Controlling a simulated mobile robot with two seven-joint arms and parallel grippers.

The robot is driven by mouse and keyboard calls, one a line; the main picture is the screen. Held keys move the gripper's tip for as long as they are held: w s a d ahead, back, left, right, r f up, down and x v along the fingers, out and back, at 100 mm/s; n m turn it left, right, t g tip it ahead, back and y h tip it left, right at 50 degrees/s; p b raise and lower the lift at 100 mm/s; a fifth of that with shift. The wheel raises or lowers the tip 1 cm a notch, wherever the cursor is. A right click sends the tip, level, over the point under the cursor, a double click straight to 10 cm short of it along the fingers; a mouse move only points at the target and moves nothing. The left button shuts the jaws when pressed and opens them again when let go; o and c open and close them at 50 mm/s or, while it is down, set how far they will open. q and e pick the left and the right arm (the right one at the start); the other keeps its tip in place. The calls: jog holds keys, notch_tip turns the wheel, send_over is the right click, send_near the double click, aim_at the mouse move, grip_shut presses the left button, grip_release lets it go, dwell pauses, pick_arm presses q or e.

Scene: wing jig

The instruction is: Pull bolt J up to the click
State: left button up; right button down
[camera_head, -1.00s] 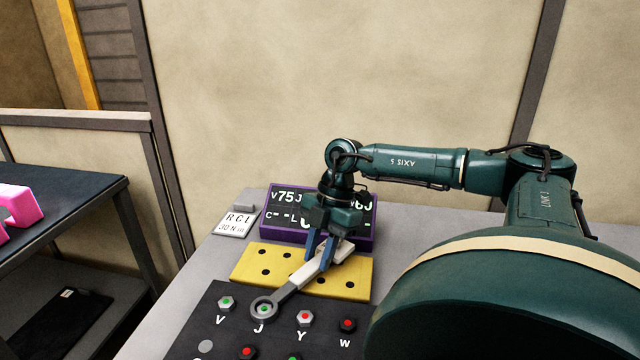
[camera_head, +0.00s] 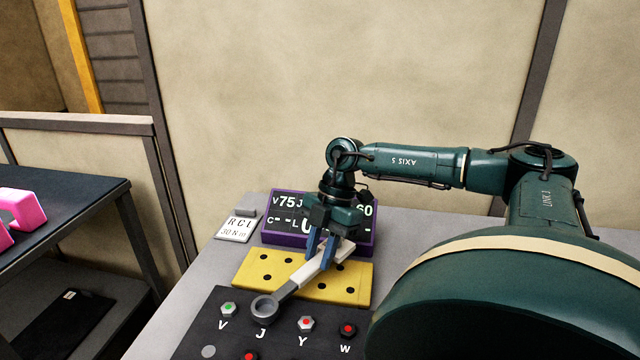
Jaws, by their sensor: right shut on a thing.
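My right gripper (camera_head: 320,252) is shut on the white handle of a torque wrench (camera_head: 291,288). The wrench slants down and left to its grey ring end, which lies over the place of bolt J, just above the letter J (camera_head: 262,334) on the dark plate (camera_head: 200,330). The inside of the ring looks plain grey; bolt J's head cannot be made out, and whether the ring sits around it or above it I cannot tell. A purple-framed display (camera_head: 318,240) behind reads V 75 and J, its other figures partly hidden by the gripper. My left gripper is out of view.
Bolt V (camera_head: 228,309) has a green dot; bolts Y (camera_head: 305,324) and W (camera_head: 347,328) have red dots. A yellow block with holes (camera_head: 250,272) lies under the wrench handle. A white card (camera_head: 236,230) reads RCL 30 Nm. Pink part (camera_head: 20,207) on the left table.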

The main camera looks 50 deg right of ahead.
jog(key=shift+r, duration=0.1)
jog(key=shift+r+p, duration=1.7)
jog(key=shift+r, duration=0.05)
jog(key=shift+f, duration=0.1)
